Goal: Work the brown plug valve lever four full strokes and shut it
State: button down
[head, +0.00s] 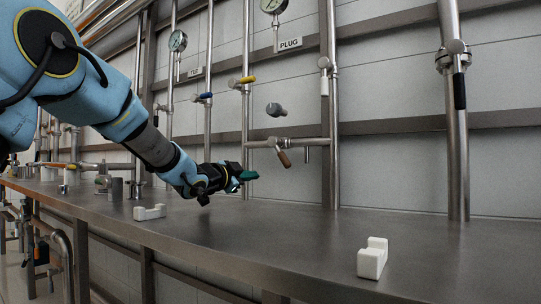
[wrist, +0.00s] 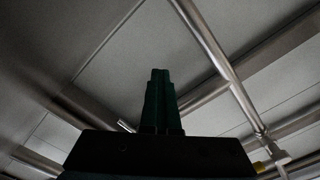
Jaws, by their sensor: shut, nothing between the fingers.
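The brown plug valve lever (head: 284,159) hangs from a short horizontal pipe below the PLUG label (head: 289,44) in the head view. It points down and slightly right. My gripper (head: 250,175) is left of the lever and a little lower, apart from it, above the bench. Its green fingers are together with nothing between them. The wrist view also shows the shut green fingers (wrist: 160,100) pointing up at the wall and pipes. I cannot make out the brown lever in the wrist view.
The steel bench (head: 290,230) is mostly clear. White blocks stand on it at the front right (head: 372,258) and left (head: 149,212). Vertical pipes with blue (head: 205,96), yellow (head: 247,80) and black (head: 459,91) handles line the wall. A grey knob (head: 276,110) sits above the lever.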

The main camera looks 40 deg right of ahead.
jog(key=w+r+m, duration=0.1)
jog(key=r+m, duration=0.2)
jog(key=w+r+m+p, duration=0.1)
jog(key=r+m, duration=0.2)
jog(key=w+r+m, duration=0.1)
jog(key=r+m, duration=0.2)
jog(key=shift+w+a, duration=0.35)
jog(key=shift+a, duration=0.05)
notch_tip(320, 180, up, 3)
jog(key=m, duration=0.4)
jog(key=shift+s+r+p, duration=0.15)
jog(key=shift+p, duration=0.2)
grip_release()
jog(key=b+v, duration=0.2)
jog(key=v, duration=0.6)
